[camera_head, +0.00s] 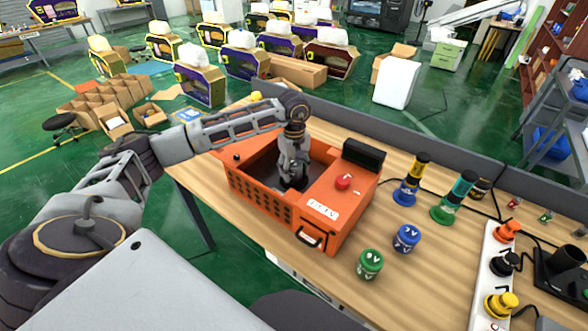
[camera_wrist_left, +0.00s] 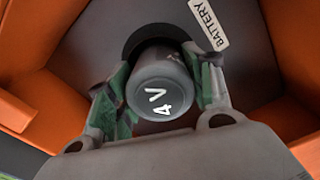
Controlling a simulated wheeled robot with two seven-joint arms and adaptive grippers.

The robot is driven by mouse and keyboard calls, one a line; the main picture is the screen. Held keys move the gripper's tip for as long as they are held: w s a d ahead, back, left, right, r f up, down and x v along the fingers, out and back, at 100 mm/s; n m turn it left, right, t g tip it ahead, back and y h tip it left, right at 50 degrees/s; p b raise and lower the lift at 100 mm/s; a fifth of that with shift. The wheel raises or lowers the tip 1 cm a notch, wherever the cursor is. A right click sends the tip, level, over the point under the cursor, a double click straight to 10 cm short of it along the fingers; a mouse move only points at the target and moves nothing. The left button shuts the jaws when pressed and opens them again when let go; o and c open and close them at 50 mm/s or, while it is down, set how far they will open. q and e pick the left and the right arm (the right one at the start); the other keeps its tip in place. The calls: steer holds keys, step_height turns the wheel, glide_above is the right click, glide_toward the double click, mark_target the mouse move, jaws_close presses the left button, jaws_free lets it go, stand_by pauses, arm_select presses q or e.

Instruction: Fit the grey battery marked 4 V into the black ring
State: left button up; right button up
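The orange box (camera_head: 345,208) stands on the wooden table, its top open at the left part. My left gripper (camera_head: 294,182) points down inside this opening. In the left wrist view the grey battery (camera_wrist_left: 158,95) marked 4 V sits between the two fingers of the left gripper (camera_wrist_left: 160,62), which press against its sides. The black ring (camera_wrist_left: 138,38) shows on the box floor just behind the battery, beside a white BATTERY label (camera_wrist_left: 208,22). The battery's lower end is hidden, so I cannot tell whether it is inside the ring. My right gripper is out of view.
A green battery (camera_head: 370,264) and a blue battery (camera_head: 406,238) stand on the table right of the box. Blue-yellow (camera_head: 411,180) and green-teal (camera_head: 454,197) upright pieces stand behind them. A white strip with coloured plugs (camera_head: 491,265) lies at the right. The box walls closely surround my gripper.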

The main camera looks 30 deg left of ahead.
mark_target(294, 162)
arm_select(q)
steer(key=o, duration=0.3)
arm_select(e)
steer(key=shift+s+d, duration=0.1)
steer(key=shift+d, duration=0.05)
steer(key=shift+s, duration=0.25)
arm_select(q)
steer(key=shift+r, duration=0.2)
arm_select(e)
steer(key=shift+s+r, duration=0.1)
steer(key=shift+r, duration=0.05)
arm_select(q)
steer(key=shift+r+p, duration=0.2)
steer(key=shift+p, duration=0.15)
steer(key=shift+r, duration=0.35)
step_height(294, 162, up, 9)
steer(key=shift+r+b, duration=0.2)
steer(key=shift+b, duration=0.45)
steer(key=shift+r, duration=0.9)
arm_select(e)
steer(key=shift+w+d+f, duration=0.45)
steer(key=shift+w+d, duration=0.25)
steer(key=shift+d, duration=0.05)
